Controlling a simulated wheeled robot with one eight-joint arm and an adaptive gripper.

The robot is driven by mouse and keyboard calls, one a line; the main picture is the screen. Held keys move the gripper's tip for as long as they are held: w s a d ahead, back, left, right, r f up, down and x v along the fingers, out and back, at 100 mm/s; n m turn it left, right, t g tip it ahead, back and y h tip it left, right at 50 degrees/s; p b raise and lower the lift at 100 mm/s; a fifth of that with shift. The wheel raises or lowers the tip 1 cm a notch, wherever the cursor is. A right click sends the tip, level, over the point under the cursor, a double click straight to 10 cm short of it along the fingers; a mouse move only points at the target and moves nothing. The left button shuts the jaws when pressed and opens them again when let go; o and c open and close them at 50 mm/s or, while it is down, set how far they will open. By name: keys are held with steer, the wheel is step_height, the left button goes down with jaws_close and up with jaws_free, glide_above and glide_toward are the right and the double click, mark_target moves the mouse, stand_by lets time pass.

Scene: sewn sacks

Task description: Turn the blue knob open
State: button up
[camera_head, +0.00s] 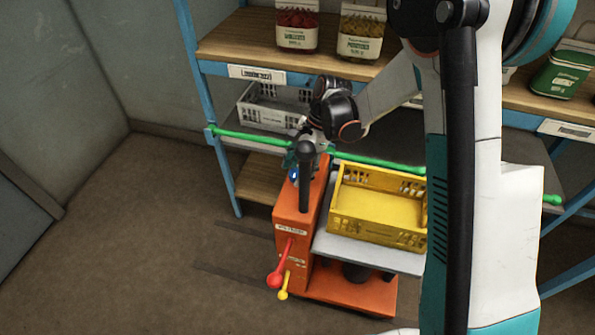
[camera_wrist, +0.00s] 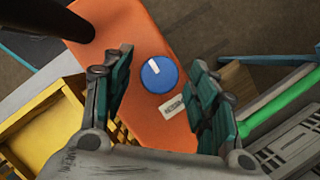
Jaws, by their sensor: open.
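The blue knob (camera_wrist: 159,75) is round with a white mark on its face. It sits on the orange panel (camera_wrist: 135,35) of a cart, beside a small white label (camera_wrist: 172,106). In the wrist view my gripper (camera_wrist: 163,80) is open, with one finger on each side of the knob and apart from it. In the head view the knob (camera_head: 293,173) shows as a small blue spot near the top of the orange column (camera_head: 291,222), partly hidden by my gripper and a dark post.
A yellow crate (camera_head: 380,237) stands on the cart right of the column. A green bar (camera_head: 380,163) runs along the shelf behind. The floor at left is clear.

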steer(key=shift+f, duration=0.1)
steer(key=c, duration=1)
steer(key=shift+c, duration=0.2)
